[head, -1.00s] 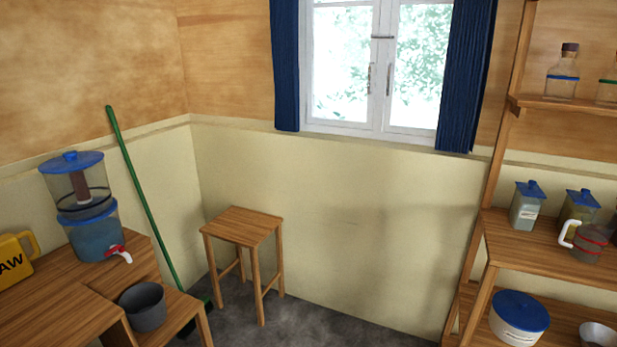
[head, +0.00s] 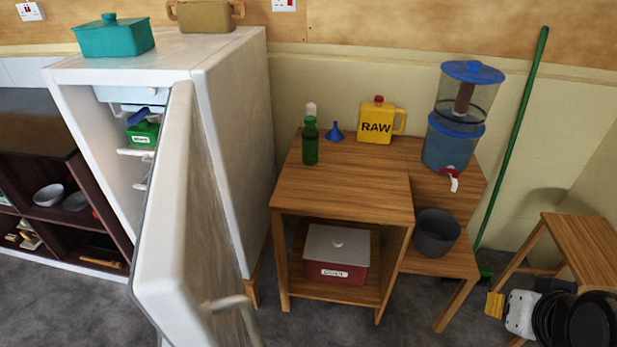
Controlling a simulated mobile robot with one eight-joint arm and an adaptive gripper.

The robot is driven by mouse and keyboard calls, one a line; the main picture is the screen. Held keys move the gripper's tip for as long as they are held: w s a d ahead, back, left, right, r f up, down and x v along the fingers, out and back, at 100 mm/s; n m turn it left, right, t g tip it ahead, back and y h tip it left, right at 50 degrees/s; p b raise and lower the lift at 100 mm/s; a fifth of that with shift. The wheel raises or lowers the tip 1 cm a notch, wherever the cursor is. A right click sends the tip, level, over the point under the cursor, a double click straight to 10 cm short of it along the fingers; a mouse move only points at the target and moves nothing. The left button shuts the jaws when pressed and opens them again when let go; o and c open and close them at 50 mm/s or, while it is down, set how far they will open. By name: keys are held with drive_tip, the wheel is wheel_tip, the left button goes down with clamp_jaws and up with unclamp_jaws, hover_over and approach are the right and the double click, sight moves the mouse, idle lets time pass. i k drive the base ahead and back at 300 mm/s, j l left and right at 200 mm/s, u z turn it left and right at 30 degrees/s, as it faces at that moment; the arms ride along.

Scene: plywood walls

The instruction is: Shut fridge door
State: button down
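The white fridge (head: 228,140) stands at the left, and its door (head: 172,225) is open, swung out toward me. The door's grey bar handle (head: 232,303) is on its outer face near the bottom of the view. Through the gap I see inner shelves with a green box (head: 143,133) and a blue item on one of them. My gripper (head: 495,305) shows at the lower right edge as a small yellow end with white and black arm parts behind it. It is well apart from the door, and whether it is open cannot be made out.
A wooden table (head: 340,190) with a green bottle (head: 310,142), blue funnel and yellow RAW jug (head: 376,122) stands right of the fridge. A water dispenser (head: 455,140), grey pot (head: 436,233), green broom and stool (head: 580,240) are farther right. A dark shelf (head: 70,225) stands left.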

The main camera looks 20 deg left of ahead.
sight(185, 260)
drive_tip(key=i+u, duration=0.15)
drive_tip(key=u, duration=0.3)
drive_tip(key=i+u, duration=0.1)
drive_tip(key=u, duration=0.4)
drive_tip(key=i+u, duration=0.15)
drive_tip(key=u, duration=0.3)
drive_tip(key=i+l+u, duration=0.1)
drive_tip(key=u, duration=0.35)
drive_tip(key=i+l+u, duration=0.1)
drive_tip(key=u, duration=0.4)
drive_tip(key=k+l, duration=0.9)
drive_tip(key=l, duration=0.2)
